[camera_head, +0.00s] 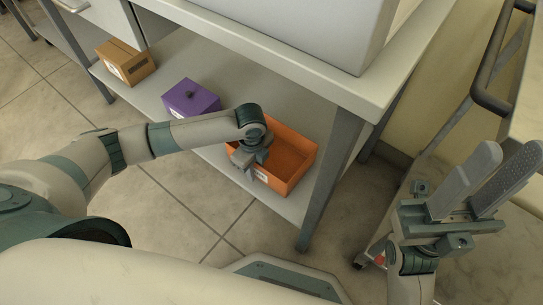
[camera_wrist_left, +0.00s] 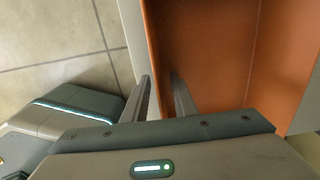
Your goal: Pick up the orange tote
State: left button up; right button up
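The orange tote (camera_head: 277,185) is an open-topped box standing on the low shelf near its right end, with a pale label on its front. It fills much of the left wrist view (camera_wrist_left: 262,60) and looks empty where I can see into it. My left gripper (camera_head: 252,172) is at the tote's front wall, pointing down. In the left wrist view its fingers (camera_wrist_left: 161,88) are apart, one outside the front wall and one on the inner side; contact with the wall cannot be told. My right gripper (camera_head: 481,165) is open and empty, away at the right.
A purple box (camera_head: 190,99) and a brown cardboard box (camera_head: 124,64) stand further left on the shelf (camera_head: 150,93). The worktop (camera_head: 265,45) overhangs it, with a leg (camera_head: 330,175) close to the tote's right. The floor in front is clear.

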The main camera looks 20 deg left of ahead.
pick_arm(q)
jog(key=shift+c, duration=0.6)
grip_shut()
jog(key=shift+r, duration=0.1)
dwell(0.9)
